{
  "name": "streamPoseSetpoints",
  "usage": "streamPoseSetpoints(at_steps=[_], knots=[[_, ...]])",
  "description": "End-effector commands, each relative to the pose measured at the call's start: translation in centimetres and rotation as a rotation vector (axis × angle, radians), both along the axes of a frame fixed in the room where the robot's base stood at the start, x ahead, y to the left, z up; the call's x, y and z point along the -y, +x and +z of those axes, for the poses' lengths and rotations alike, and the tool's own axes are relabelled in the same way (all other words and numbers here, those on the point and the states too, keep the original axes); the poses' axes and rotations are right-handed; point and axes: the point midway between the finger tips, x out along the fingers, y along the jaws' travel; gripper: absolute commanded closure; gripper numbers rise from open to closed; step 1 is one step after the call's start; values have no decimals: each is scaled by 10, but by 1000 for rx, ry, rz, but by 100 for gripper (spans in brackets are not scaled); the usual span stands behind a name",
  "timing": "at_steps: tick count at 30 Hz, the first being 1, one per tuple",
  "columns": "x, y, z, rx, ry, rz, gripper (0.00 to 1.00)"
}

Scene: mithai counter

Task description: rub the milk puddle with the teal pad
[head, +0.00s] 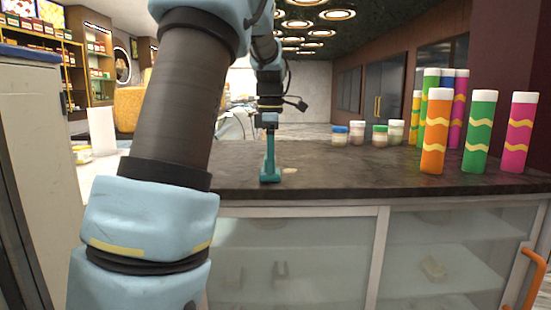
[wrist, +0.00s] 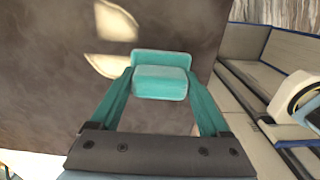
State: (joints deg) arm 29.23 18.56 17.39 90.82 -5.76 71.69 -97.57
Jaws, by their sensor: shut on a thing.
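My gripper (head: 270,160) points down over the dark counter, shut on the teal pad (head: 271,179). In the wrist view the pad (wrist: 161,83) sits between the teal fingers of my gripper (wrist: 160,90). The pad is low at the counter top; I cannot tell whether it touches. The milk puddle (head: 290,170) is a small pale patch just right of the pad in the head view. In the wrist view two cream patches show: one milk patch (wrist: 107,66) right beside the pad's left edge, and another (wrist: 115,20) farther up. The pad may hide part of the nearer patch.
The dark counter top (head: 340,178) is clear around the pad. Several small jars (head: 357,134) stand toward the back right. Several tall colourful tubes (head: 436,130) stand at the right. Glass-fronted cabinets (head: 295,260) are below the counter's front edge.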

Motion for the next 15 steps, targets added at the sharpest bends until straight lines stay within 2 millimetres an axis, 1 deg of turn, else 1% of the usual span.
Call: streamPoseSetpoints(at_steps=[9, 15], knots=[[0, 27, 4, -2, 2, 3, 65], [2, 37, 3, 2, 1, 1, 65]])
